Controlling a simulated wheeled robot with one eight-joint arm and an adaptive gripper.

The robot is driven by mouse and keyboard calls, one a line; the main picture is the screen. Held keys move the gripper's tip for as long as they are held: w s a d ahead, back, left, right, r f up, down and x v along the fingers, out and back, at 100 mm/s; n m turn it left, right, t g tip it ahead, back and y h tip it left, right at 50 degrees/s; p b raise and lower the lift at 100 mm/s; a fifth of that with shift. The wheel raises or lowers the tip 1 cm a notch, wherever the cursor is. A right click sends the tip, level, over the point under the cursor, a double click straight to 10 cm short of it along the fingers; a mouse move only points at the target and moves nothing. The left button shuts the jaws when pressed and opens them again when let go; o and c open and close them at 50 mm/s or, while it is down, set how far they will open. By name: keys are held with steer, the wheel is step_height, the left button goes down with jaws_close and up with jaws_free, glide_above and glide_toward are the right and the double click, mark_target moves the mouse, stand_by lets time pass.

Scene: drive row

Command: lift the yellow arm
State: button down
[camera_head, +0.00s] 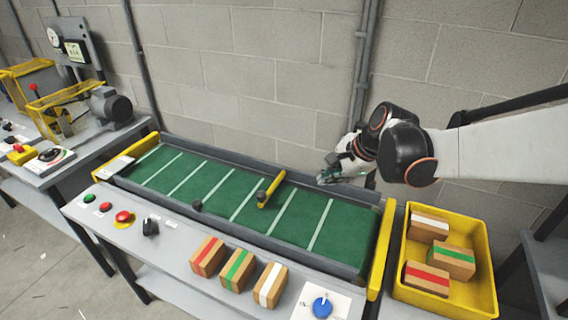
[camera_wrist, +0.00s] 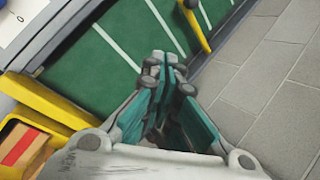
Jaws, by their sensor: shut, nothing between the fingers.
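The yellow arm (camera_head: 272,188) is a short bar with a dark knob near its front end. In the head view it slants over the green conveyor belt (camera_head: 215,180), right of the belt's middle. Whether it rests on the belt is unclear. In the wrist view part of the yellow arm (camera_wrist: 196,28) shows at the top, cut off by the frame edge. My gripper (camera_head: 324,178) is to the right of the yellow arm, near the belt's back rail, and apart from it. In the wrist view the gripper's fingertips (camera_wrist: 165,62) are together and empty.
A yellow bin (camera_head: 398,286) with striped boxes stands at the right. Three striped boxes (camera_head: 238,270), a blue knob (camera_head: 322,307) and a red button (camera_head: 123,217) are along the conveyor's front ledge. A block wall (camera_head: 255,75) rises close behind. A small dark ball-like part (camera_head: 196,205) shows by the belt.

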steer(key=w+a+f+m+g+y+p, duration=0.1)
steer(key=w+a+f+m, duration=0.3)
steer(key=f, duration=0.3)
steer(key=w+a+f+m+g+y+p, duration=0.1)
steer(key=w+a+f+m, duration=0.3)
steer(key=f, duration=0.4)
steer(key=shift+w+a+y, duration=0.5)
steer(key=shift+w+a, duration=0.25)
steer(key=shift+a, duration=0.35)
steer(key=shift+f, duration=0.1)
steer(key=b+x, duration=0.2)
steer(key=x, duration=0.8)
steer(key=shift+s, duration=0.2)
steer(key=shift+g, duration=0.3)
